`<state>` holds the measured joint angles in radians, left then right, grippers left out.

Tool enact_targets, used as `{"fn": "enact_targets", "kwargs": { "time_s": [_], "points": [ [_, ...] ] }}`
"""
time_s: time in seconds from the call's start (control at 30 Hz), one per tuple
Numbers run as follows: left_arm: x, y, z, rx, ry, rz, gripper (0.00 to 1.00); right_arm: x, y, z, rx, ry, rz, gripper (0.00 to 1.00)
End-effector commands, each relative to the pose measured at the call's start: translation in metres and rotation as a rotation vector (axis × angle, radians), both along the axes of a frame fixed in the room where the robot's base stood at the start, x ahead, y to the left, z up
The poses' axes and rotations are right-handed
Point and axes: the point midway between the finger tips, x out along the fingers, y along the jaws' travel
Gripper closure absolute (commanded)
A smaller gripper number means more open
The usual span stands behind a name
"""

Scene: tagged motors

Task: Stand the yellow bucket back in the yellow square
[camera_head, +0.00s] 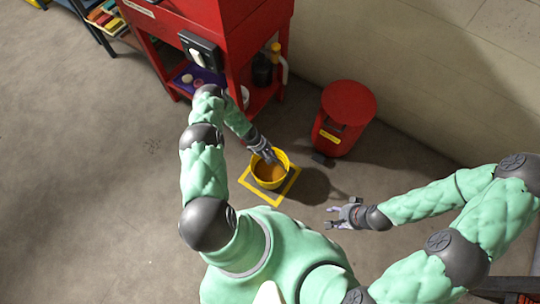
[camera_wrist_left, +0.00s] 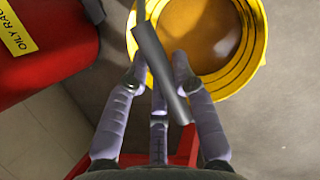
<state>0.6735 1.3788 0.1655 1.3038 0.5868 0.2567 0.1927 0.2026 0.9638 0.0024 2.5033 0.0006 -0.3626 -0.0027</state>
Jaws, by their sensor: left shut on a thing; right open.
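The yellow bucket (camera_head: 257,179) is upright or nearly so, with a brown inside, and appears over the yellow square (camera_head: 262,197) outlined on the floor. I cannot tell whether its base touches the floor. My left gripper (camera_head: 269,158) is at the bucket's far rim. In the left wrist view, the left gripper (camera_wrist_left: 158,68) is shut on the bucket's grey handle bar (camera_wrist_left: 162,75), and the bucket's yellow rim (camera_wrist_left: 258,45) shows beyond it. My right gripper (camera_head: 343,213) is open and empty, right of the square and apart from the bucket.
A red oily-rag bin (camera_head: 345,112) stands behind and right of the bucket; it also shows in the left wrist view (camera_wrist_left: 50,60). A red workbench (camera_head: 235,40) with bottles on its lower shelf stands behind. Open floor (camera_head: 110,190) lies to the left.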

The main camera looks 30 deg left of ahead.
Motion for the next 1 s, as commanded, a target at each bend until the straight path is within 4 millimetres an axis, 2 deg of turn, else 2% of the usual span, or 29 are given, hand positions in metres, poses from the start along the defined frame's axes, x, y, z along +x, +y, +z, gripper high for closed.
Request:
{"fn": "enact_targets", "kwargs": {
  "time_s": [0.07,0.1,0.17,0.2,0.47,0.63,0.77,1.0],
  "points": [
    [0.003,0.002,0.002,0.001,-0.004,0.000,1.00,0.000,0.000,0.000,0.000,0.000,0.000,0.51],
    [0.003,0.002,0.002,0.001,-0.004,0.000,0.66,0.000,0.000,0.000,0.000,0.000,0.000,0.51],
    [0.003,0.002,0.002,0.001,-0.004,0.000,0.49,0.000,0.000,0.000,0.000,0.000,0.000,0.51],
    [0.002,0.001,0.002,0.001,-0.003,0.000,0.47,0.000,0.000,0.000,0.000,0.000,0.000,0.51],
    [-0.002,-0.001,-0.001,0.000,0.002,0.000,0.47,0.000,0.000,0.000,0.000,0.000,0.000,0.51],
    [-0.001,0.003,0.005,0.001,0.000,0.000,0.47,0.000,0.000,0.000,0.000,0.000,0.000,0.51],
    [-0.003,0.008,0.018,0.001,0.000,0.000,0.47,0.000,0.000,0.000,0.000,0.000,0.000,0.51],
    [-0.007,0.024,0.053,0.002,-0.002,0.000,0.47,0.000,0.000,0.000,0.000,0.000,0.000,0.51]
  ]
}}
